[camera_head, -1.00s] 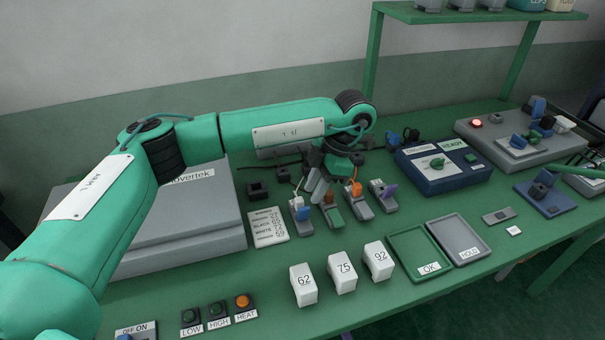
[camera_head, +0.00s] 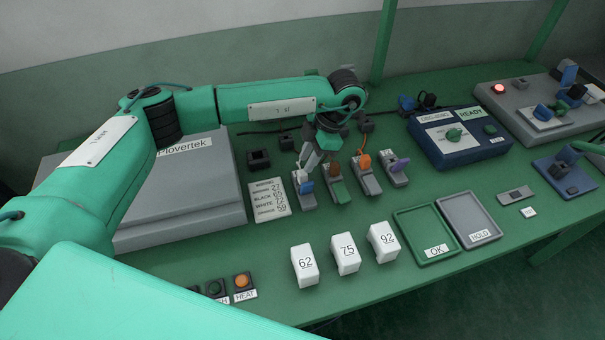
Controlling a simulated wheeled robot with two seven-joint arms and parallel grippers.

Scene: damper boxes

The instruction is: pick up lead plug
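Several lead plugs stand in grey holders in a row at the middle of the table. The leftmost is white and blue (camera_head: 306,187). To its right are a brown one on a green-fronted holder (camera_head: 337,187), an orange one (camera_head: 364,160) and a purple one (camera_head: 399,165). My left gripper (camera_head: 305,168) points down at the leftmost plug, its fingertips at or just above the white top. The fingers partly hide that plug, and I cannot tell whether they touch it or how far apart they are. My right gripper is not in view.
A label card (camera_head: 269,199) lies left of the holders. White blocks marked 62 (camera_head: 305,266), 75 (camera_head: 345,254) and 92 (camera_head: 383,242) stand in front. The green OK tray (camera_head: 425,234) and grey HOLD tray (camera_head: 469,219) lie right. A grey Plovertek box (camera_head: 190,192) stands left.

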